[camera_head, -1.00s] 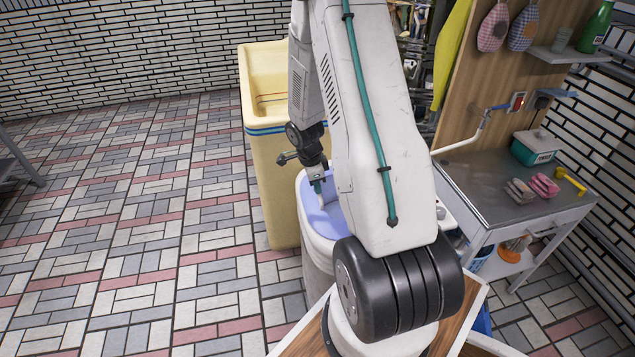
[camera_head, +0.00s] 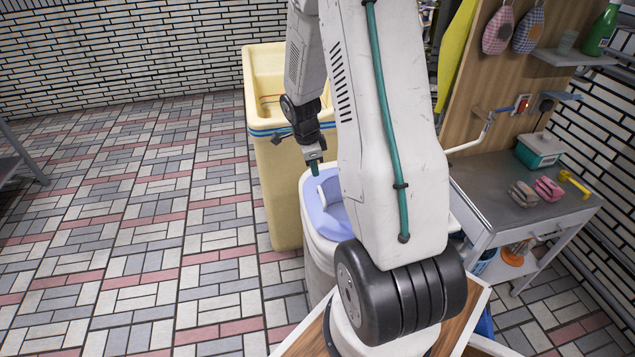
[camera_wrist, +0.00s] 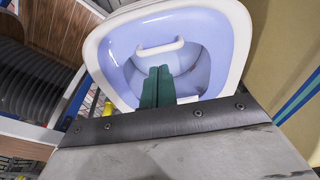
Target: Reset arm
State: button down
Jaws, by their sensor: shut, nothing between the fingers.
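My gripper (camera_head: 314,167) is at the end of my arm, just above the bin with the lavender rim (camera_head: 320,193). In the wrist view my gripper's two green fingers (camera_wrist: 157,72) are together, with nothing between them. They show in front of the lavender bin (camera_wrist: 110,45), which has a white handle-like bar (camera_wrist: 160,48) across its opening. Part of the bin is hidden behind my arm in the head view.
A tall yellow bin (camera_head: 268,190) stands close behind the lavender-rimmed bin. A grey work table (camera_head: 480,186) with a teal box (camera_head: 540,148) and sponges (camera_head: 536,190) is at the right. The tiled floor at the left is clear.

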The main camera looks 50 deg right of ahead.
jog(key=shift+w+a+r, duration=0.15)
jog(key=shift+r, duration=0.75)
jog(key=shift+w+a+r, duration=0.1)
jog(key=shift+a+r, duration=0.05)
jog(key=shift+r, duration=0.7)
jog(key=shift+w+a+r, duration=0.15)
jog(key=shift+r, duration=0.75)
